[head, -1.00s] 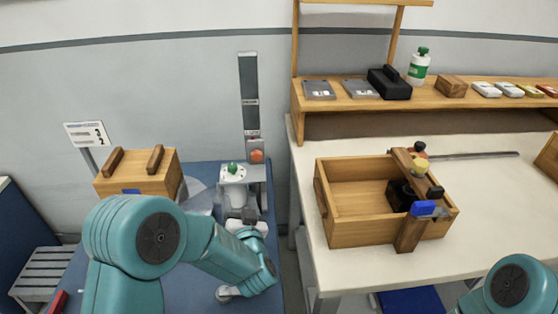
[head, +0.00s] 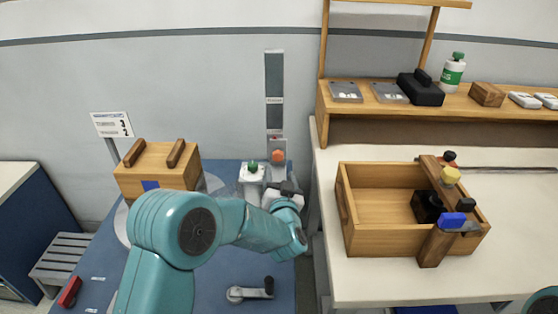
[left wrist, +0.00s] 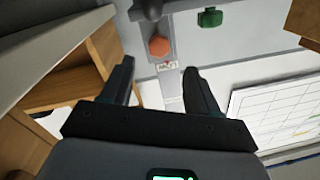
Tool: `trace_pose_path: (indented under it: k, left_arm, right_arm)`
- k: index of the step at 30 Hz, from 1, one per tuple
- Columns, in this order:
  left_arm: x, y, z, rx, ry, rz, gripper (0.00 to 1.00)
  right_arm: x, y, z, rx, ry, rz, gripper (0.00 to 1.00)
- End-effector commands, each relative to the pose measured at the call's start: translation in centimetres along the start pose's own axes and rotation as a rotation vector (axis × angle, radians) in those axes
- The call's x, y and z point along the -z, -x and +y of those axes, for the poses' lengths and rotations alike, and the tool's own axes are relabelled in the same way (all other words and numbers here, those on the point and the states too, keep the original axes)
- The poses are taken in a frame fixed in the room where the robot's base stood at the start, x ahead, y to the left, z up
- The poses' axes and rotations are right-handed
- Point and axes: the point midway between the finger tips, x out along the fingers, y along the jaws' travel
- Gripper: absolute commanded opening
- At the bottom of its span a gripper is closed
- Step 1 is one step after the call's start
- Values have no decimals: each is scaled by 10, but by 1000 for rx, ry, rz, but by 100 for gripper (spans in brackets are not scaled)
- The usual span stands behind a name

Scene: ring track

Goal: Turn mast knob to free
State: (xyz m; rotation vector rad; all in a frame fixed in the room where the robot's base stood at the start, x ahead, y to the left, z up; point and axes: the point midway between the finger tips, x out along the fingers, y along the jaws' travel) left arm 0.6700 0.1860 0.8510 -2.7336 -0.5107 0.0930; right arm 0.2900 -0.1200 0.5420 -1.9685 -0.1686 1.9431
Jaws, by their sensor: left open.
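The mast (head: 275,90) is a grey upright post with dark panels against the wall. An orange-red knob (head: 277,156) sits low on it, and its labels are too small to read. In the left wrist view the orange knob (left wrist: 159,47) shows as a faceted cap, beyond the fingertips and between their lines. My left gripper (head: 288,188) is open and empty, just below the knob in the head view. Its two dark fingers (left wrist: 159,68) stand apart, with no visible contact with the knob. My right gripper is out of view.
A white fixture with a green knob (head: 253,168) stands left of the mast knob. A wooden box (head: 157,175) and a grey crank (head: 250,291) are on the blue bench. An open wooden crate (head: 375,244) stands on the white table (head: 400,285) to the right.

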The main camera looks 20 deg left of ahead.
Motion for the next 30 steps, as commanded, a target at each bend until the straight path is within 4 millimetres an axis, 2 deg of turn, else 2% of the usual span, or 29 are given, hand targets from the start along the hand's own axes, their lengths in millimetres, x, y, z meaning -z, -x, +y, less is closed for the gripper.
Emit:
trace_pose_path:
  k: [3,9,15,23,28,30]
  left_arm:
    - [0,-30,0,3,1,1,61]
    - [1,-62,2,0,0,1,61]
    - [1,-74,3,-3,0,1,61]
    - [1,-75,3,-2,0,1,61]
    - [1,-75,2,-2,0,1,5]
    - [1,-75,2,-2,0,1,5]
  right_arm:
    - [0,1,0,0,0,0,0]
    - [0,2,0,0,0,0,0]
    - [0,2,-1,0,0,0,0]
    - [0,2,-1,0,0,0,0]
    - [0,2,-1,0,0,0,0]
    - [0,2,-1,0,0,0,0]
